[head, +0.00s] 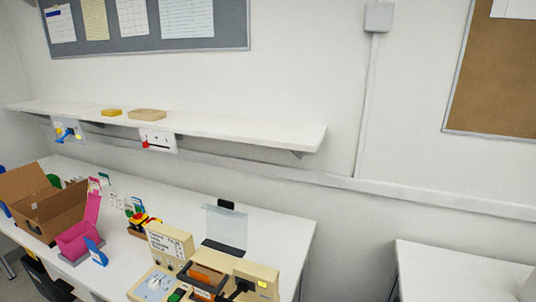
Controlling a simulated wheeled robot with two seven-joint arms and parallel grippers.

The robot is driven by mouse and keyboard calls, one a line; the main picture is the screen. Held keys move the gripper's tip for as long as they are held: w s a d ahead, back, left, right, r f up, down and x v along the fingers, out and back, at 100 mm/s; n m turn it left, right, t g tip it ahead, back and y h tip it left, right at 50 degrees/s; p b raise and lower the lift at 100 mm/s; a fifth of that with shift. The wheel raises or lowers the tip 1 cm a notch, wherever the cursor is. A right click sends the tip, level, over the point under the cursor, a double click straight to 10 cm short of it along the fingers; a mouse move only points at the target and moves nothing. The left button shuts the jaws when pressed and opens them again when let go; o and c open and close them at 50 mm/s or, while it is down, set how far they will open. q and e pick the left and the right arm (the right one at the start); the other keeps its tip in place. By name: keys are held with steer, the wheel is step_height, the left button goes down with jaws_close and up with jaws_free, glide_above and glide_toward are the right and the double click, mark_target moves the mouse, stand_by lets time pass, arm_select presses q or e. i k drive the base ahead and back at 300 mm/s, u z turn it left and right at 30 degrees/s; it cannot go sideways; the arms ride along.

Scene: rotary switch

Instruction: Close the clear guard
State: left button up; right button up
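A clear, faintly grey panel (225,229) stands tilted up on the white table, behind the beige equipment. A small black piece (226,205) is at its top and a dark strip runs along its bottom edge. It looks like the clear guard in a raised position, but I cannot make out how it is hinged. In front are a beige box with a written label (170,242), a beige panel with a grey plate and round knob (153,284), and a beige housing with an orange part and black handle (208,279). Neither of my grippers shows.
An open cardboard box (45,208), a pink bin (77,240) and a yellow-and-red item (144,222) stand on the table's left. A white shelf (230,129) runs above. Bare tabletop lies right of the panel. Another white table (455,275) is at right.

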mark_target(223, 247)
steer(key=k, duration=1.15)
steer(key=u, duration=0.85)
steer(key=i, duration=1.5)
steer(key=z, duration=0.25)
